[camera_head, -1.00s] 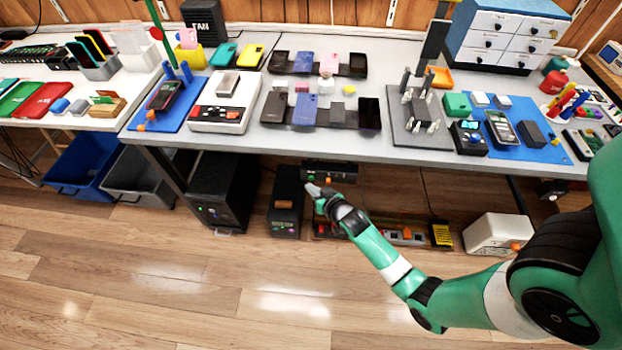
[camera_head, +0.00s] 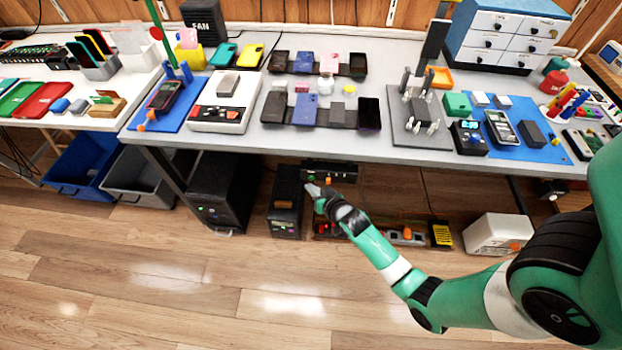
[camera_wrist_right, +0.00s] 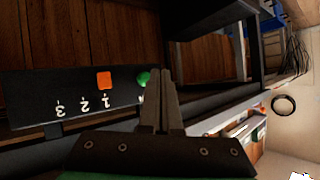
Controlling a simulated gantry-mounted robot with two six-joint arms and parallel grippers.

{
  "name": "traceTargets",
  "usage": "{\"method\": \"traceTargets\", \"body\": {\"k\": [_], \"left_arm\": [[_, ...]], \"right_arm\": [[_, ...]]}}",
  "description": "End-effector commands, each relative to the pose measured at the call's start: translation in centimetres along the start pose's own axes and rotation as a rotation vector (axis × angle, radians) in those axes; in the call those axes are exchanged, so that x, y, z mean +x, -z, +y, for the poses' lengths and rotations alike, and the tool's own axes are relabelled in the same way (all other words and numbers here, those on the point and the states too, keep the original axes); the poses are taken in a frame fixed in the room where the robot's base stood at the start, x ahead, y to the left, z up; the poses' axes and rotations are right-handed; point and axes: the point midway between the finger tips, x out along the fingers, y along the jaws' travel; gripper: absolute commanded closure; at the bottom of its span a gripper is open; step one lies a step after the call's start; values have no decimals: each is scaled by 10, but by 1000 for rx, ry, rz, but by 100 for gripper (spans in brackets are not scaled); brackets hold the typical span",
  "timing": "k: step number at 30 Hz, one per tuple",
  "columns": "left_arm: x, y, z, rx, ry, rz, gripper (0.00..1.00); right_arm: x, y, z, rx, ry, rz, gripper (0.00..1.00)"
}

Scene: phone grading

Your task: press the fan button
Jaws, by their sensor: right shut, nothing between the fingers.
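A black control panel (camera_head: 345,172) hangs under the front edge of the table. In the right wrist view the panel (camera_wrist_right: 35,100) shows upside down, with a round green button (camera_wrist_right: 143,78), an orange square button (camera_wrist_right: 104,80) and the numbers 1, 2 and 3. The label by the green button is mostly hidden behind my fingers. My right gripper (camera_head: 310,188) is shut and empty, with its tips close to the green button. I cannot tell whether they touch it. A dark box marked FAN (camera_head: 203,20) stands at the back of the table. My left gripper is out of view.
The table (camera_head: 270,142) above my gripper holds phones, trays and tools. Below it stand black boxes (camera_head: 285,205), a power strip (camera_head: 405,237) and a white box (camera_head: 497,234). The floor in front is clear.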

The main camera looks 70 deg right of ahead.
Motion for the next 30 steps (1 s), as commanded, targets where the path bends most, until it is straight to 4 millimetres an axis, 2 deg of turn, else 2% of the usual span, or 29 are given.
{"method": "traceTargets", "body": {"k": [30], "left_arm": [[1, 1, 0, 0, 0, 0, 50]], "right_arm": [[6, 5, 5, -1, 0, 0, 100]]}}
